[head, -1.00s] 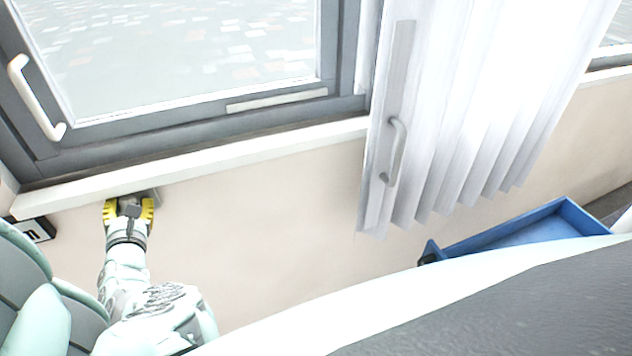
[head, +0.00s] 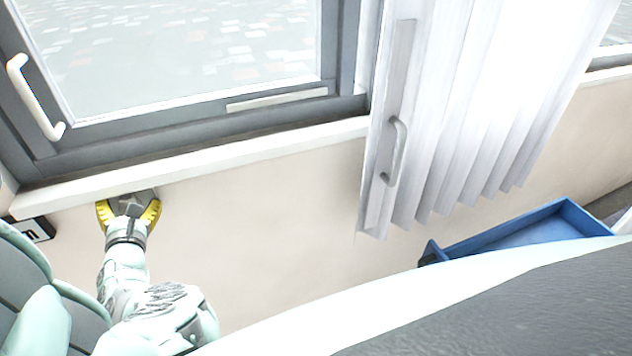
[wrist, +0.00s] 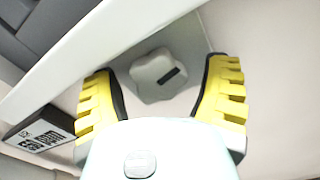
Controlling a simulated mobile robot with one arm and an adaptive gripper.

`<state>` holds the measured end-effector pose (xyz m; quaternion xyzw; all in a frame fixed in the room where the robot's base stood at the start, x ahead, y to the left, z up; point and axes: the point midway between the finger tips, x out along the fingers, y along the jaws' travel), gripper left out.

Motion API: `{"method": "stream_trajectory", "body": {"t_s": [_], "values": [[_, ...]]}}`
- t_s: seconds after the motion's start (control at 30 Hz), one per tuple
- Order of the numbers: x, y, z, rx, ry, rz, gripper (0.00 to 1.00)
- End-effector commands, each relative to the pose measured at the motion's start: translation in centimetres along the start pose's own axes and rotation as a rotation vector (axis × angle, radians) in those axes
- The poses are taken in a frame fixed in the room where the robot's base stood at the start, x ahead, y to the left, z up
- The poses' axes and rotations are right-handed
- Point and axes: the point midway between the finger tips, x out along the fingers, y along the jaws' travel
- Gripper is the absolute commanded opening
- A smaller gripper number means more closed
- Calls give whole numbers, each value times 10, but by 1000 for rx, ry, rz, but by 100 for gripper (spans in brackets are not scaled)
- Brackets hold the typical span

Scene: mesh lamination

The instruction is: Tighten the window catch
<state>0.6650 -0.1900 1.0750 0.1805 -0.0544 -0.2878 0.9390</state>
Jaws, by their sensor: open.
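The window catch shows in the wrist view as a pale, lobed knob (wrist: 158,76) with a dark slot mark, on a grey plate (wrist: 190,42) under the white sill. My gripper (wrist: 160,88) is open, with one yellow-padded finger on each side of the knob and a visible gap to both. In the head view my gripper (head: 129,207) is just below the sill at the left, and its fingers are spread. The knob is hard to make out there between the fingers.
The white sill (head: 230,153) runs just above my gripper, below the grey-framed window (head: 200,120). A dark box with a printed label (wrist: 38,138) is close on the left. A white curtain (head: 470,110) and a blue tray (head: 520,232) are to the right. The wall between is bare.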

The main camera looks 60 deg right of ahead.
Motion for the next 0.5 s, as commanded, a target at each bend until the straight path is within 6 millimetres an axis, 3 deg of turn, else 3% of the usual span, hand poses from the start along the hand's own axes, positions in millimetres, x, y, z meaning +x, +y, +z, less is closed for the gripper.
{"method": "stream_trajectory", "body": {"t_s": [0.27, 0.5], "values": [[-7, 0, 0, -1, 1, 3, 76], [-31, 0, 0, 1, 3, 2, 76]]}}
